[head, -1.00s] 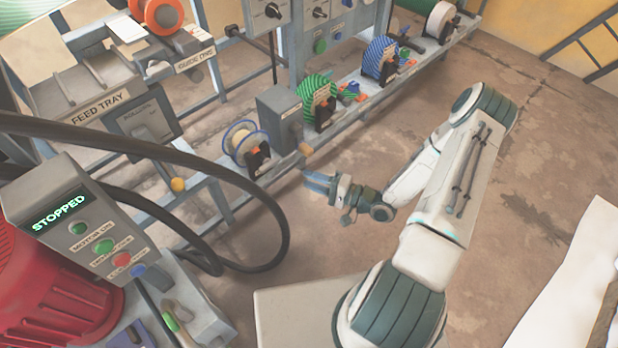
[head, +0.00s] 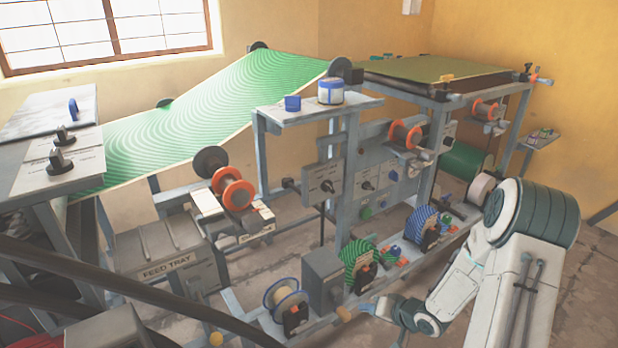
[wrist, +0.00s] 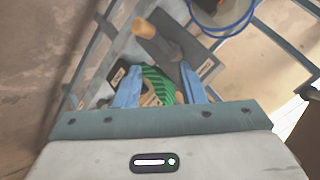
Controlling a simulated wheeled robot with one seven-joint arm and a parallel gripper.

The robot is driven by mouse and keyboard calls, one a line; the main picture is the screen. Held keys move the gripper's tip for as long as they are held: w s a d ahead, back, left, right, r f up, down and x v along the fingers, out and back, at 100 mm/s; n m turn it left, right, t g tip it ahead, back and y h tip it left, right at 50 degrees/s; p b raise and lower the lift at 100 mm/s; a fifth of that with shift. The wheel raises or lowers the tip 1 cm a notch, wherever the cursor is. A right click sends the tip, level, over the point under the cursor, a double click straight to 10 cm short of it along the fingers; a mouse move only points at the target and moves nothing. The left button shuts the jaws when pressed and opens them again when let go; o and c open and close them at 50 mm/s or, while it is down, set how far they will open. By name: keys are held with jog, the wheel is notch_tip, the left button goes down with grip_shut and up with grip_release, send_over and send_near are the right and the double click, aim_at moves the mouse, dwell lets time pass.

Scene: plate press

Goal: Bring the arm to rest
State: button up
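My arm (head: 500,270) reaches in from the lower right of the head view, with its elbow raised and its forearm angled down to the left. My gripper (head: 366,308) is low in front of the press frame, close to a wooden-handled lever on a grey box (head: 322,280). In the wrist view my gripper (wrist: 160,88) has its two blue fingers apart. Nothing is held between them; a green striped roll (wrist: 158,82) shows beyond. The wooden handle (wrist: 144,28) stands past the fingertips.
A green roll (head: 358,262), a blue roll (head: 422,226) and a pale spool (head: 286,303) sit along the low rail. The feed tray (head: 165,255) is at left. A green sheet (head: 220,110) slopes above. Dark cables cross the lower left. Floor at the right is bare.

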jog(key=s+d+r+h+p, duration=0.2)
jog(key=r+h+p, duration=0.1)
jog(key=r, duration=0.6)
jog(key=s+d+r+n+g+h+p, duration=0.1)
jog(key=r+h+p, duration=0.15)
jog(key=r, duration=0.55)
jog(key=s+d+r+h+p, duration=0.2)
jog(key=r+p, duration=0.1)
jog(key=r, duration=0.6)
jog(key=s+a+r+g+p, duration=0.1)
jog(key=s+a+r+p, duration=0.2)
jog(key=s+r, duration=0.6)
jog(key=s+a+r+n+g+y+p, duration=0.1)
jog(key=s+a+r+p, duration=0.3)
jog(key=s+r, duration=0.5)
jog(key=shift+a+r+g+p, duration=0.3)
jog(key=shift+r+g+p, duration=0.1)
jog(key=shift+g+p, duration=0.35)
jog(key=shift+s, duration=0.1)
